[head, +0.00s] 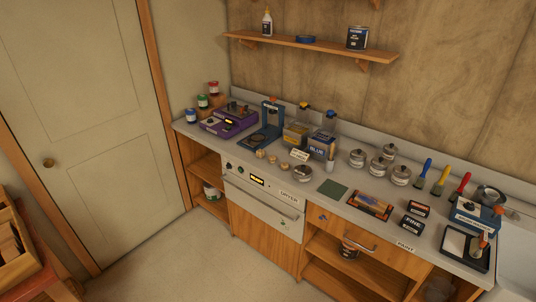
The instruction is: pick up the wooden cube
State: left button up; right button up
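Three small tan, wood-coloured pieces sit in a row on the grey counter (232,151), above the dryer front. They are a left piece (260,153), a middle piece (273,159) and a right piece (285,166). They are too small for me to tell which, if any, is the wooden cube. Neither of my grippers shows in the head view.
A closed door (85,120) is at left. The floor (195,255) before the counter is clear.

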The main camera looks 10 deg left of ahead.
aim_at(260, 153)
jog(key=u, duration=0.4)
jog(key=i, duration=0.45)
jog(key=u, duration=0.8)
jog(key=i, duration=1.65)
jog(key=z, duration=0.55)
